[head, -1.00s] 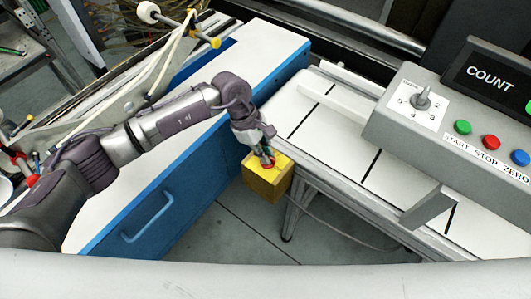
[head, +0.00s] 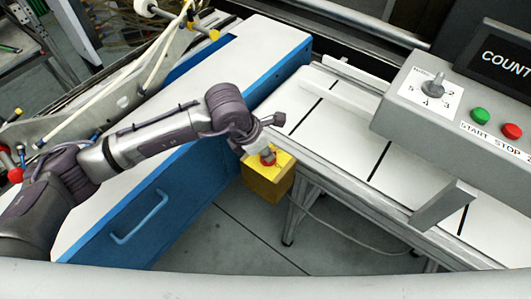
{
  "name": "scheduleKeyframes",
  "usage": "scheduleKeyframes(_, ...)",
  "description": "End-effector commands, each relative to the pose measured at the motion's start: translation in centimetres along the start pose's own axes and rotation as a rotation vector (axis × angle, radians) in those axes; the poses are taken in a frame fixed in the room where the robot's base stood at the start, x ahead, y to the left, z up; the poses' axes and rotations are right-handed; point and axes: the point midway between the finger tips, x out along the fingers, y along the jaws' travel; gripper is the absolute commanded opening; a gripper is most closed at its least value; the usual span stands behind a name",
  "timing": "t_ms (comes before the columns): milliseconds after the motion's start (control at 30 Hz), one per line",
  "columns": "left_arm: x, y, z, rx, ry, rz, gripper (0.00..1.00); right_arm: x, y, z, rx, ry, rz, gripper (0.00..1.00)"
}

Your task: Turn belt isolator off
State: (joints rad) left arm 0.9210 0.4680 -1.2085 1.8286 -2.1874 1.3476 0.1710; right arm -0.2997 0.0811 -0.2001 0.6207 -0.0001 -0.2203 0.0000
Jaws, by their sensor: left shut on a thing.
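The belt isolator is a yellow box (head: 266,182) with a red rotary knob (head: 268,156) on its top face. It sits beside the white conveyor, near the corner of the blue cabinet. My left gripper (head: 266,150) reaches down to the box from the left and is shut on the red knob. The wrist is turned, and part of the gripper sticks out to the upper right. The fingertips are small and partly hidden, as is the knob's exact angle. My right gripper is not in view.
A blue cabinet with a white top (head: 130,155) lies under my left arm. The conveyor (head: 345,150) runs to the right of the box. A grey control panel (head: 400,115) with a selector and START and STOP buttons stands on the right. A cable hangs below the conveyor.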

Motion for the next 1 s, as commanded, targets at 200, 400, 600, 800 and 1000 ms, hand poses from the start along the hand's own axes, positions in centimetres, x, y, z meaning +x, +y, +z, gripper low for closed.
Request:
scheduleKeyframes(200,0.2,-0.1,0.1,-0.166,-0.005,0.071,0.00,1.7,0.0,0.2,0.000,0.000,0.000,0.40)
scheduleKeyframes(400,0.1,-0.2,0.1,-0.283,-0.004,0.119,0.00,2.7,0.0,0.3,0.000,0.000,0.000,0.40)
scheduleKeyframes(600,0.0,-0.2,0.1,-0.356,-0.002,0.148,0.00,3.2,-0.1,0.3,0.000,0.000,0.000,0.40)
scheduleKeyframes(800,-0.1,-0.2,0.1,-0.389,-0.002,0.162,0.00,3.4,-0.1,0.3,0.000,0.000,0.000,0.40)
scheduleKeyframes(1000,-0.1,-0.2,0.2,-0.395,-0.002,0.164,0.00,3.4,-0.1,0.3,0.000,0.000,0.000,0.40)
